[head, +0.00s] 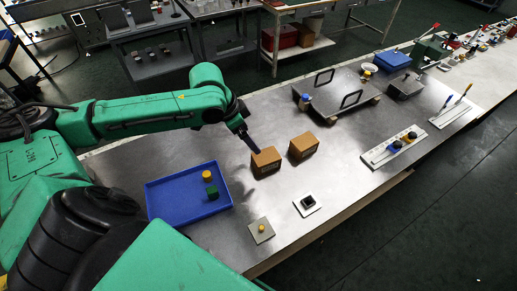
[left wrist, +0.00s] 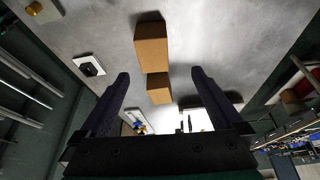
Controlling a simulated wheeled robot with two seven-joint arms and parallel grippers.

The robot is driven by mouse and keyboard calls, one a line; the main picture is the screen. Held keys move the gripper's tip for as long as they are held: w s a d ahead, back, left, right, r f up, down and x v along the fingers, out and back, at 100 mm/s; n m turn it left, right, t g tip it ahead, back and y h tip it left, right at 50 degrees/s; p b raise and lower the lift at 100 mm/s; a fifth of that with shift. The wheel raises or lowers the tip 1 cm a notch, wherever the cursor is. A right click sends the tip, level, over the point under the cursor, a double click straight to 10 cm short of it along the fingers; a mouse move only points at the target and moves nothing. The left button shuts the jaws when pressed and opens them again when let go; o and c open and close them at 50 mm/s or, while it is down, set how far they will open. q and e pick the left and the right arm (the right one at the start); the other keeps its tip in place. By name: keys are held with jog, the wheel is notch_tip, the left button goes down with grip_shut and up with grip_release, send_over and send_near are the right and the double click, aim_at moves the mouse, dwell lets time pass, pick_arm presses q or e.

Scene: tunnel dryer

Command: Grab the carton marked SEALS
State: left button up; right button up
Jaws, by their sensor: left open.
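Two plain brown cartons stand on the grey metal bench, a small gap between them. The left carton (head: 266,161) is close by my left gripper (head: 254,146), whose fingers point down at its back edge. The right carton (head: 304,147) stands a little farther along. I cannot read a SEALS mark on either. In the left wrist view my left gripper (left wrist: 160,75) is open and empty. The larger carton (left wrist: 151,47) shows above and between the fingertips, the smaller carton (left wrist: 159,90) between the fingers. I cannot tell whether the gripper touches a carton. My right gripper is not in view.
A blue tray (head: 160,205) with a yellow and a green piece lies left of the cartons. A yellow-knobbed plate (head: 262,236) and a black-buttoned plate (head: 301,212) lie in front. A flat fixture with handles (head: 332,103) stands behind right. A white rack (head: 376,158) lies right.

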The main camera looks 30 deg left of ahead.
aim_at(264, 156)
pick_arm(q)
jog(key=d+f, duration=0.1)
jog(key=f, duration=0.1)
jog(key=w+d+f, duration=0.1)
jog(key=f, duration=0.1)
jog(key=d+f+p, duration=0.1)
jog(key=f, duration=0.1)
jog(key=shift+w+d+f, duration=0.15)
jog(key=shift+w+d, duration=0.1)
jog(key=shift+d, duration=0.1)
jog(key=x, duration=0.1)
jog(key=p+x, duration=0.1)
jog(key=x, duration=0.3)
jog(key=shift+w+a+f+p, duration=0.15)
jog(key=shift+a+f+p, duration=0.2)
jog(key=shift+p, duration=0.05)
jog(key=shift+w+d+f, duration=0.1)
jog(key=shift+d+f, duration=0.1)
jog(key=shift+f, duration=0.1)
jog(key=shift+a, duration=0.1)
jog(key=c, duration=1.4)
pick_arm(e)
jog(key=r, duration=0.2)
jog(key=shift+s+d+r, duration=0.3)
